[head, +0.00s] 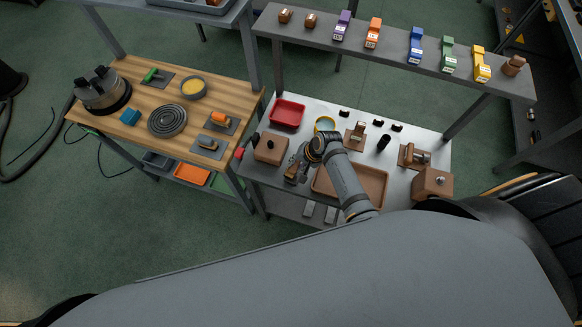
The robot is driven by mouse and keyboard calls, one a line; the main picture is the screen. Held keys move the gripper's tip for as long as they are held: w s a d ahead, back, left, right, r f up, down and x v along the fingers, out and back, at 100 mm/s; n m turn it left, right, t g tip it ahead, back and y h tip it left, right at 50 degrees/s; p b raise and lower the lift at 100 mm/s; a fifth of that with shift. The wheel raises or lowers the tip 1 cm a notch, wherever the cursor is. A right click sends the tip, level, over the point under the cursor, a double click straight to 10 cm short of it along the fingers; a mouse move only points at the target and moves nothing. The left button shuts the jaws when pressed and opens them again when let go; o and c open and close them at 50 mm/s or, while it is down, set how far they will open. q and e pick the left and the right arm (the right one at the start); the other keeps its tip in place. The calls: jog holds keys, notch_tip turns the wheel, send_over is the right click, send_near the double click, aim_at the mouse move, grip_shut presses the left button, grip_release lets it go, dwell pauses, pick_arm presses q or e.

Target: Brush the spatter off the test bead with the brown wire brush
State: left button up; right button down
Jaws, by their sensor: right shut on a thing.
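My right gripper (294,173) is over the left part of the white-topped bench (318,115), beside a brown box with a dark knob. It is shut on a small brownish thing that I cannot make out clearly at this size. I cannot pick out the test bead for sure. My left gripper is not in view.
The brown box (270,148), red tray (287,113), brown tray (373,187) and another knobbed box (432,183) crowd the bench. A shelf (385,48) with coloured holders stands above its back. An orange-handled tool (220,118) and grey pot (103,90) are on the wooden table.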

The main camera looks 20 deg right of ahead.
aim_at(294, 172)
jog(key=shift+s+a+f, duration=0.1)
jog(key=shift+s+a, duration=0.05)
jog(key=shift+s, duration=0.15)
jog(key=shift+s+a, duration=0.8)
jog(key=shift+s, duration=0.2)
jog(key=shift+w, duration=0.1)
jog(key=shift+w+d, duration=0.7)
jog(key=shift+w, duration=0.2)
jog(key=shift+w+d, duration=0.7)
jog(key=shift+w, duration=0.2)
jog(key=shift+w, duration=0.1)
jog(key=shift+w+d+b, duration=0.5)
jog(key=shift+w+d, duration=0.25)
jog(key=shift+w, duration=0.2)
jog(key=shift+s, duration=0.1)
